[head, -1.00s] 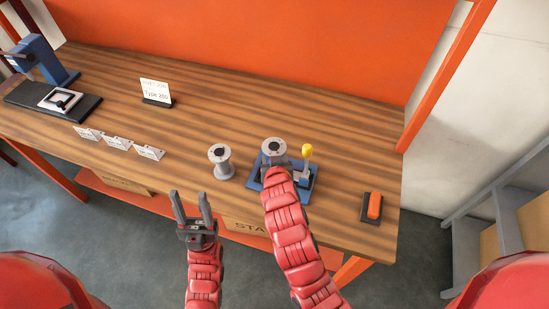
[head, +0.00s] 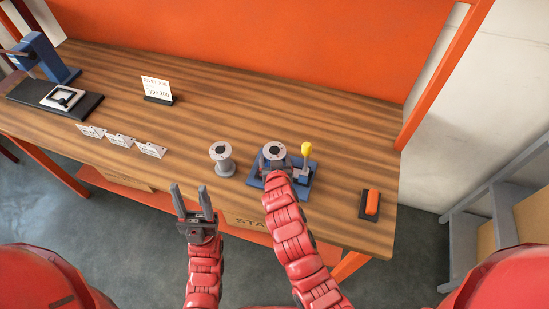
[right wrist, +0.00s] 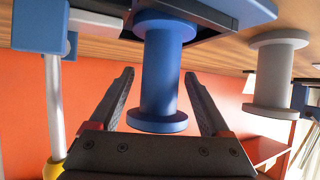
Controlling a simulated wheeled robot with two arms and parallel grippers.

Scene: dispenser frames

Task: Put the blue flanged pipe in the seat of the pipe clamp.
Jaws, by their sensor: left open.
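The blue flanged pipe (right wrist: 162,72) stands upright at the clamp in the right wrist view, which is upside down. In the head view its round grey top (head: 274,151) shows. The pipe clamp (head: 300,182) has a blue base and an upright lever with a yellow knob (head: 307,149). My right gripper (right wrist: 160,76) is open, one finger on each side of the pipe, with gaps showing. In the head view my right arm partly covers pipe and clamp; I cannot tell whether the pipe is fully in the seat. My left gripper (head: 190,202) is open and empty before the table's front edge.
A grey flanged pipe (head: 221,160) stands left of the clamp. An orange switch on a dark base (head: 371,203) lies to the right. Small labels (head: 121,140), a sign (head: 157,89) and a blue device (head: 45,57) are further left. The table middle is clear.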

